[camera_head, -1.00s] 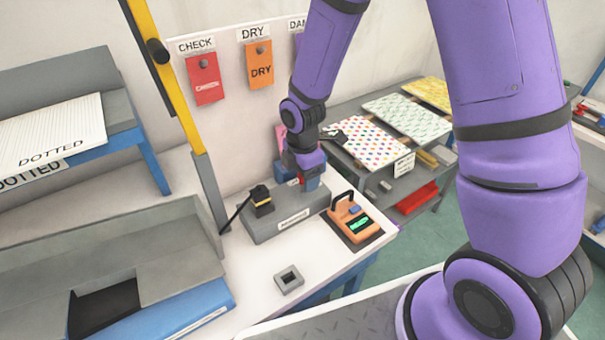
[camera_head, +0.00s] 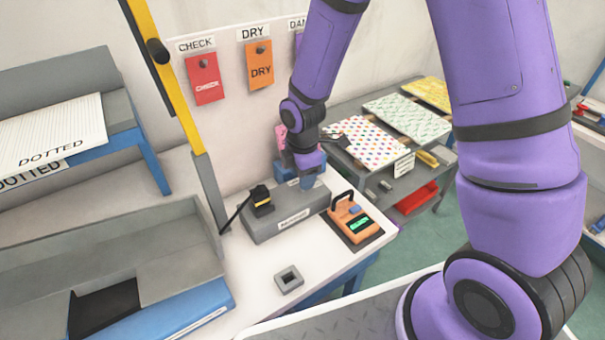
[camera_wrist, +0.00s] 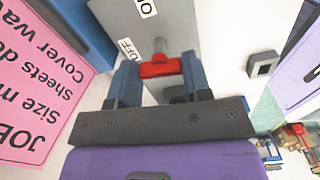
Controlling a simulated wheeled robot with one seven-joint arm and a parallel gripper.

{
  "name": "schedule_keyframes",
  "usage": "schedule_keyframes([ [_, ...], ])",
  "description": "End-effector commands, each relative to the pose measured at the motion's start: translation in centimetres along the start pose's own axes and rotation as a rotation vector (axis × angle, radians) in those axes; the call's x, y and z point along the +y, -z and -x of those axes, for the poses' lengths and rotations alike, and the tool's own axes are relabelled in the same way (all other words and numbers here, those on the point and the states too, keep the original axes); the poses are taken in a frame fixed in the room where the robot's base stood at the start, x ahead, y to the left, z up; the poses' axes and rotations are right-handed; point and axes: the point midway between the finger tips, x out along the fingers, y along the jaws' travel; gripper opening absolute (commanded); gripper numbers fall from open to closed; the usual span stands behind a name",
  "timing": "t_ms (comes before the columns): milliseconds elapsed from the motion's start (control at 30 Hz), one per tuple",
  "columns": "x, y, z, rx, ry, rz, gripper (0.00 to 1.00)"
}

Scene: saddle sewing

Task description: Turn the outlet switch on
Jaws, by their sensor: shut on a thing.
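The outlet switch shows in the wrist view as a red handle (camera_wrist: 160,67) on a short grey stem. It stands on the grey outlet box (camera_wrist: 172,20), with an OFF label (camera_wrist: 130,48) beside it and an ON label (camera_wrist: 146,8) farther up. The red handle lies nearer the OFF label in the picture. My gripper (camera_wrist: 160,68) is shut on the handle, one blue finger on each side. In the head view the grey box (camera_head: 268,228) sits on the white table, and my gripper (camera_head: 306,182) is at its far right end, hiding the handle.
A black-and-yellow plug (camera_head: 262,200) with a cable is on the box's left part. An orange device (camera_head: 353,220) with a green screen stands right of the box. A small grey square holder (camera_head: 289,280) lies in front. A pink sign (camera_wrist: 40,90) is close on the left.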

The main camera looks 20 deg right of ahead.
Motion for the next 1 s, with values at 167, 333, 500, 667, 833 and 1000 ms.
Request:
schedule_keyframes([
  [167,0.03,0.02,0.02,0.0,-0.001,-0.15,0.21],
  [333,0.03,0.03,0.02,0.0,-0.001,-0.312,0.21],
  [500,0.03,0.0,0.02,0.0,-0.001,-0.475,0.21],
  [667,0.03,0.04,0.02,0.0,-0.001,-0.626,0.21],
  [833,0.04,0.0,0.02,0.0,-0.001,-0.788,0.21],
  [1000,0.03,0.04,0.02,0.0,-0.001,-0.948,0.21],
])
